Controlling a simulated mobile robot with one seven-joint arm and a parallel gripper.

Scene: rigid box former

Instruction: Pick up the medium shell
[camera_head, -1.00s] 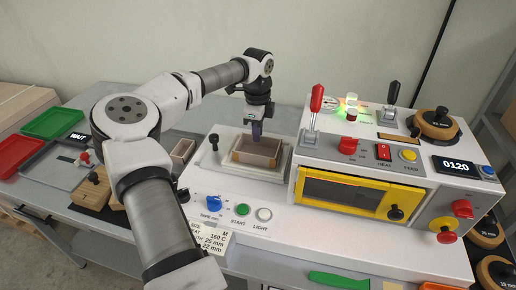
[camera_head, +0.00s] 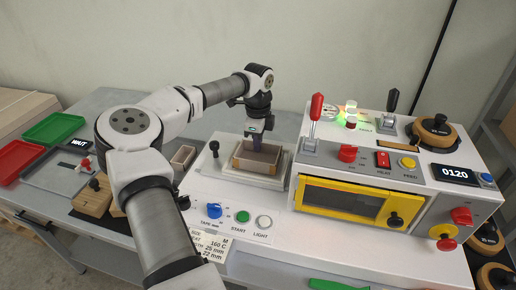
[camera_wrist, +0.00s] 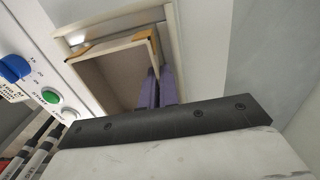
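The medium shell (camera_head: 258,158) is an open-topped, tan box with brown corner pieces. It sits on the white platform left of the yellow-framed window. In the wrist view the shell (camera_wrist: 115,75) shows its open inside and orange-brown corners. My gripper (camera_head: 254,139) points down at the shell's far-left side in the head view. In the wrist view its two purple fingers (camera_wrist: 159,78) are close together at one shell wall, seemingly on either side of it. I cannot tell whether they press on the wall.
A smaller open box (camera_head: 183,156) stands left of the platform. The machine's red lever (camera_head: 314,108) and panel stand close on the right. Green (camera_head: 53,128) and red (camera_head: 18,160) trays lie far left.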

